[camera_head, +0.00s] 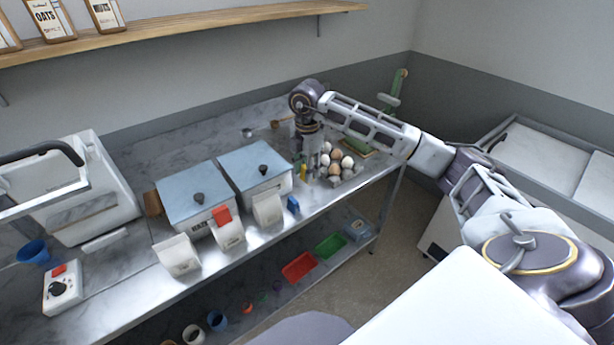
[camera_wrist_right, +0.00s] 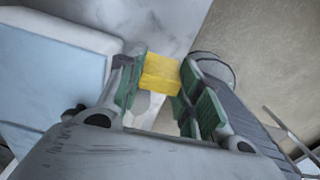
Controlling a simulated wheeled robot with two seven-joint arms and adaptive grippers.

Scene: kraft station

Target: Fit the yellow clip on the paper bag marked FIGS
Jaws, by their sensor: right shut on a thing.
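My right gripper (camera_head: 309,158) is over the marble counter, to the right of the blue-lidded bins, pointing down. In the right wrist view the gripper (camera_wrist_right: 165,85) is shut on the yellow clip (camera_wrist_right: 160,72), which sits between the green-padded fingertips. The yellow clip (camera_head: 303,171) shows small in the head view, in front of the egg tray. Three white paper bags stand along the counter's front: a left bag (camera_head: 177,256), a middle bag (camera_head: 229,236) and a right bag (camera_head: 267,210). Their front markings are not visible, so I cannot tell which is FIGS. My left gripper is not in view.
A red clip (camera_head: 222,215) is at the middle bag's top. A blue clip (camera_head: 293,204) lies right of the right bag. Two bins with blue lids (camera_head: 194,192) stand behind the bags. Eggs (camera_head: 347,162) lie right of my gripper. A wall shelf (camera_head: 200,24) runs above.

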